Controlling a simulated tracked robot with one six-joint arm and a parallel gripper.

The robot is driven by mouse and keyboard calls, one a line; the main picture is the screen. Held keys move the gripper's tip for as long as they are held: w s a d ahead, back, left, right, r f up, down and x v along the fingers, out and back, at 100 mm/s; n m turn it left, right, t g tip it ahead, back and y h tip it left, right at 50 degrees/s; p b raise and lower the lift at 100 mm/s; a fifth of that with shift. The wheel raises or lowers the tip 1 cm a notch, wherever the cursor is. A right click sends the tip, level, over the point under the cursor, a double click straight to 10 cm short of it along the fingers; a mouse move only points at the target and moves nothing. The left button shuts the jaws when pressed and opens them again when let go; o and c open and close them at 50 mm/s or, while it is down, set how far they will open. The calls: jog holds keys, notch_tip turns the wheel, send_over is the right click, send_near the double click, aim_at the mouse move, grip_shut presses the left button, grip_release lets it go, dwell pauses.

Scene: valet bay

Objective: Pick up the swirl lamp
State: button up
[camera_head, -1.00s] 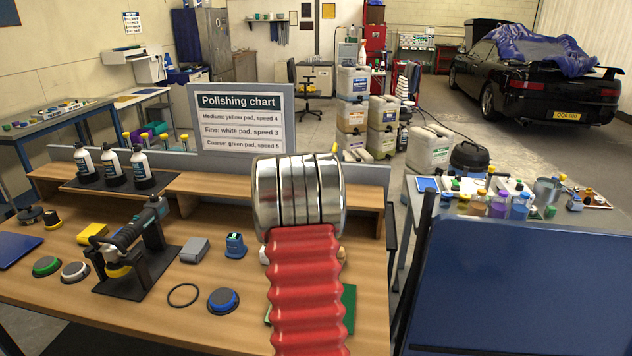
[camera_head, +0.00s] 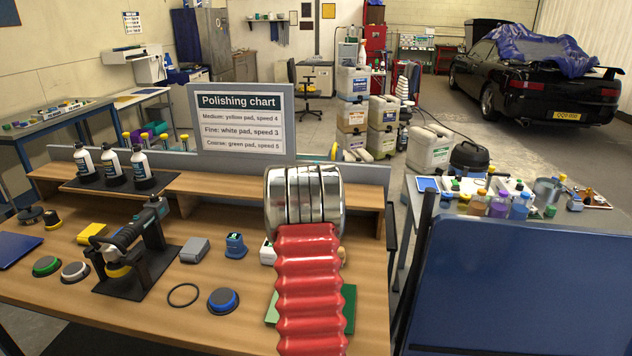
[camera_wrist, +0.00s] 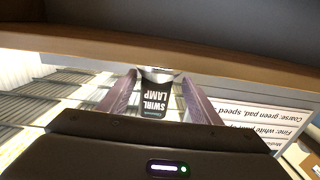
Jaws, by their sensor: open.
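The swirl lamp (camera_wrist: 157,104) shows in the wrist view as a dark body with a white "SWIRL LAMP" label and a pale, shiny end. It lies between the two fingers of my gripper (camera_wrist: 158,77). The fingers are open, one on each side of the lamp, and a gap to each finger seems to show. The lower part of the lamp is hidden by my gripper's body. In the head view my arm covers the gripper, and I cannot make out the lamp there.
The workbench (camera_head: 215,320) holds a polisher on a black stand (camera_head: 140,270), a blue-rimmed pad (camera_head: 223,300), a black ring (camera_head: 183,295) and a green mat (camera_head: 349,305) partly behind my arm. The polishing chart (camera_head: 242,120) stands behind the raised shelf (camera_head: 210,190).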

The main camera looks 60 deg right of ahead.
jog(key=shift+s+x, duration=0.2)
jog(key=shift+x, duration=2.4)
jog(key=shift+r, duration=0.15)
jog(key=c, duration=1.2)
